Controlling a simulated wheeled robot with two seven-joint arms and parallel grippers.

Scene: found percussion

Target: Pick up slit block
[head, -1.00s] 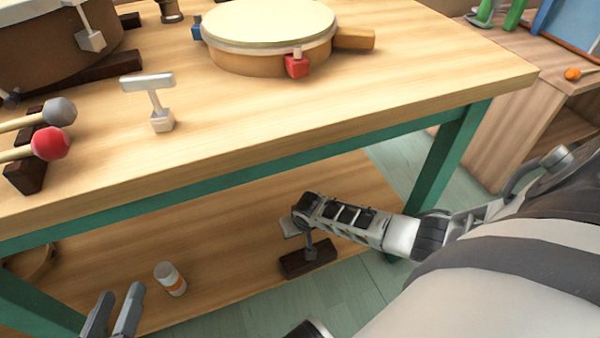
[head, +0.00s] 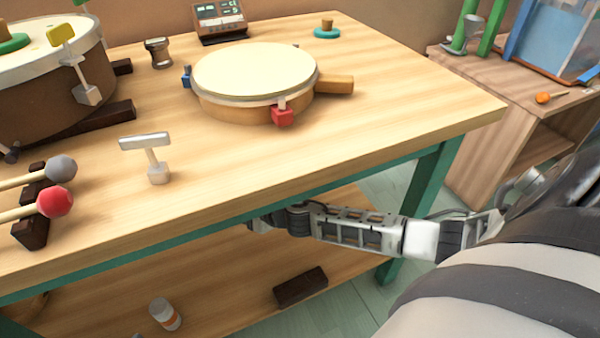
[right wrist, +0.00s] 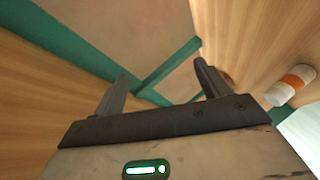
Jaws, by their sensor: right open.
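A dark brown block (head: 300,287), which looks like the slit block, lies on the lower shelf near its front right edge. No slit can be made out at this size. My right gripper (head: 256,221) is above and left of the block, just under the tabletop's front edge, which partly hides it. In the right wrist view, my right gripper (right wrist: 163,84) has its fingers apart with nothing between them, and the block is not seen. My left gripper is not clearly in view.
A green table rail (head: 380,168) and leg (head: 415,205) border the shelf. A drum (head: 255,75) and mallets (head: 55,201) are on the tabletop.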

